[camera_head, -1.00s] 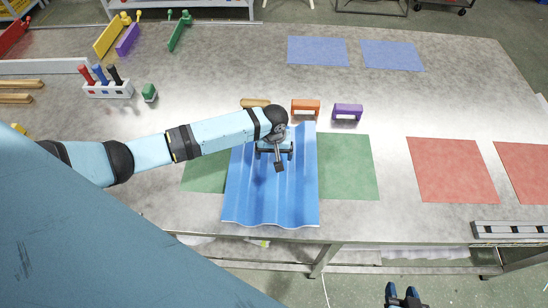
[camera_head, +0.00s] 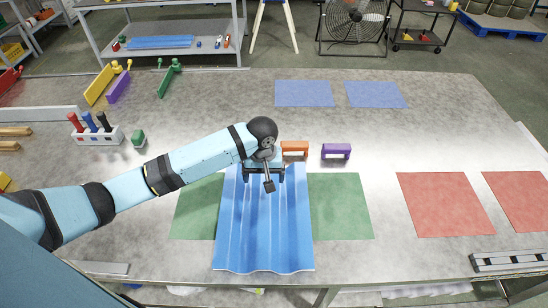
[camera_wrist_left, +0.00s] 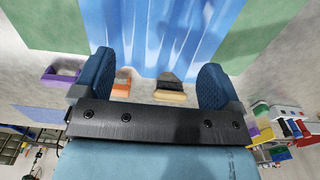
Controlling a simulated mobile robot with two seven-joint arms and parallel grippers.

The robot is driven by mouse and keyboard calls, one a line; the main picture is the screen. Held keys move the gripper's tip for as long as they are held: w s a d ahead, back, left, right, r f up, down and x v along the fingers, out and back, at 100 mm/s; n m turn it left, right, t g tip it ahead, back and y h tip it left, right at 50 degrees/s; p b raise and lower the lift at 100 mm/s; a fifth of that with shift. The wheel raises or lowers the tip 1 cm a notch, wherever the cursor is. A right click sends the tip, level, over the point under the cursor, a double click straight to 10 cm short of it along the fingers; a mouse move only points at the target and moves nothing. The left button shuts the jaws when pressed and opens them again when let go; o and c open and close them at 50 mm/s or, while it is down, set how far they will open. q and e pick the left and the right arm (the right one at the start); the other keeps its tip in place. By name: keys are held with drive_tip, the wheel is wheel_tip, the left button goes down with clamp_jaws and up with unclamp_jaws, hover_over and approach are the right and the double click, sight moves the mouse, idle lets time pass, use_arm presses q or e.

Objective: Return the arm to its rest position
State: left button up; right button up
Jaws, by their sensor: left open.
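The blue corrugated sheet (camera_head: 264,235) lies across the green mat (camera_head: 342,207), whose two ends show on either side of it. My left arm reaches in from the left in the head view. My left gripper (camera_head: 263,178) is over the sheet's far edge. In the left wrist view its two fingers (camera_wrist_left: 155,82) are spread wide with nothing held between them, and the sheet (camera_wrist_left: 155,35) shows beyond them. My right gripper is not seen.
A tool holder (camera_head: 97,136) and a green block (camera_head: 138,138) stand left. Red mats (camera_head: 445,205) and blue mats (camera_head: 304,93) are bare.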

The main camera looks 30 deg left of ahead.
use_arm(q)
drive_tip(key=s+d+f+m+t+h, duration=0.1)
drive_tip(key=s+d+f+m+t, duration=0.1)
drive_tip(key=s, duration=0.3)
drive_tip(key=s+d+f+m+t+h, duration=0.1)
drive_tip(key=s+d+f+m+t, duration=0.1)
drive_tip(key=s+f, duration=0.3)
drive_tip(key=s+d+f+m+t+h, duration=0.2)
drive_tip(key=s+d+f+t, duration=0.2)
drive_tip(key=s, duration=0.1)
drive_tip(key=shift+d, duration=0.35)
drive_tip(key=s+a+m+t+y, duration=0.1)
drive_tip(key=s+a+m+t, duration=0.1)
drive_tip(key=s, duration=0.4)
drive_tip(key=shift+s+a+r+t, duration=0.2)
drive_tip(key=shift+a+r+t, duration=0.2)
drive_tip(key=shift+t, duration=0.1)
